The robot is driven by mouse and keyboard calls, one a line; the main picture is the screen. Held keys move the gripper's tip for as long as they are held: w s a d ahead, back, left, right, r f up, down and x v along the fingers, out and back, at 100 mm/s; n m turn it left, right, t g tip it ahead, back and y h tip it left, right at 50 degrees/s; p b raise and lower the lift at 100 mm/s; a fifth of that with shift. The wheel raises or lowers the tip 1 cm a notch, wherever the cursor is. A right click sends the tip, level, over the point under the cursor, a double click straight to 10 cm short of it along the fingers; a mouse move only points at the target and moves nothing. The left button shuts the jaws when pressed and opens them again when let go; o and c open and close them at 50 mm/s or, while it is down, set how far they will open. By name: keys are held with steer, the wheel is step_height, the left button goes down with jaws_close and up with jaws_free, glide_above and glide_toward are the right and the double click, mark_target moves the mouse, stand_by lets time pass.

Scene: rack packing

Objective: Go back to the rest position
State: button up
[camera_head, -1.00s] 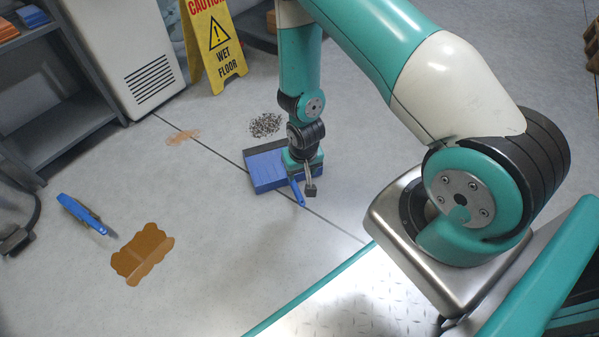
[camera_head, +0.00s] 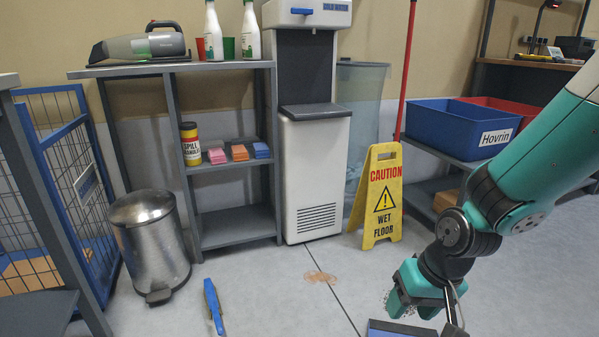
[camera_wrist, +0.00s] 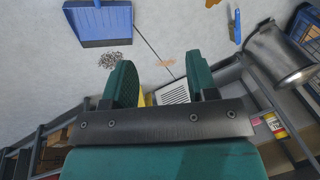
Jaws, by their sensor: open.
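My gripper (camera_head: 424,290) is at the lower right of the head view, its teal fingers apart. In the wrist view my gripper (camera_wrist: 160,78) shows both fingers spread with nothing between them. A blue dustpan (camera_wrist: 100,28) lies on the floor beyond the fingers, apart from them; only its edge (camera_head: 390,330) shows at the bottom of the head view. A pile of dark granules (camera_wrist: 115,60) lies beside the dustpan. A blue brush (camera_head: 212,305) lies on the floor left of centre; part of it shows in the wrist view (camera_wrist: 236,27).
A steel bin (camera_head: 150,240) and a grey shelf (camera_head: 238,226) stand at the left. A brown stain (camera_head: 320,277) marks the floor. A blue crate (camera_head: 440,125) sits on the right rack.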

steer(key=s+a+r+n+g+y+p, duration=0.1)
steer(key=s+a+r+n+p, duration=0.15)
steer(key=s+r, duration=0.7)
steer(key=s+a+r+n+y+p, duration=0.15)
steer(key=s+r+n, duration=0.4)
steer(key=r, duration=0.75)
step_height(320, 180, up, 37)
steer(key=m+p, duration=0.1)
steer(key=p, duration=3.7)
steer(key=shift+s+a+m+h, duration=0.25)
steer(key=shift+s+m+h, duration=0.05)
steer(key=shift+s+h, duration=0.15)
steer(key=shift+f, duration=0.1)
